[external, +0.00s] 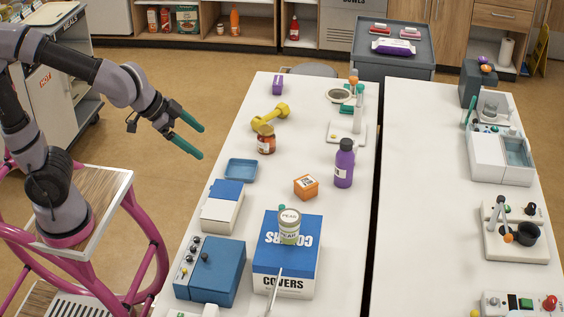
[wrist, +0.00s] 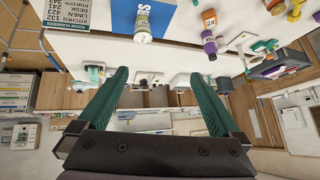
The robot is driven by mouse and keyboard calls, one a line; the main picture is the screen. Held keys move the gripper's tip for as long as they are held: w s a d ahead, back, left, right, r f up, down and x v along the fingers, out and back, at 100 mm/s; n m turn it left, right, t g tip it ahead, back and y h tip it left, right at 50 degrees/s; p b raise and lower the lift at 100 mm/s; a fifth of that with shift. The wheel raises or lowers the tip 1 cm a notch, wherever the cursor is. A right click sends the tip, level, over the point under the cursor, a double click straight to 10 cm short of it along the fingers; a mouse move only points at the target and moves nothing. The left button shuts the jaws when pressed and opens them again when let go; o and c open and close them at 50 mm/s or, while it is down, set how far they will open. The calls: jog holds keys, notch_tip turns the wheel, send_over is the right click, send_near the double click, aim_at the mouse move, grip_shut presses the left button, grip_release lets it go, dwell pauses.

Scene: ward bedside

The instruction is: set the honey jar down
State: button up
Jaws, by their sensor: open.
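The honey jar appears to be the amber jar with a pale label and dark lid (external: 266,141). It stands upright on the left white table (external: 225,143), just in front of the yellow dumbbell (external: 268,117). My gripper (external: 200,142) has green fingers spread apart with nothing between them. It hangs in the air to the left of the jar, around the table's left edge and clear of the jar. In the wrist view my gripper (wrist: 160,74) is also open and empty. I cannot clearly make out the jar there.
A blue tray (external: 241,169), an orange box (external: 306,187) and a purple bottle (external: 344,164) stand near the jar. A can (external: 289,227) sits on the blue-and-white covers box (external: 287,268). Bare table lies between the jar and the purple bottle. A second white table (external: 430,180) is across a narrow gap.

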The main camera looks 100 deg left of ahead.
jog(key=s+d+r+m, duration=0.1)
jog(key=s+d+m, duration=0.2)
jog(key=s, duration=0.4)
jog(key=s+d+r+m+h, duration=0.1)
jog(key=s+d+r+m, duration=0.1)
jog(key=s, duration=0.6)
jog(key=shift+s+d+m, duration=0.25)
jog(key=shift+d+m, duration=0.2)
jog(key=shift+m, duration=0.25)
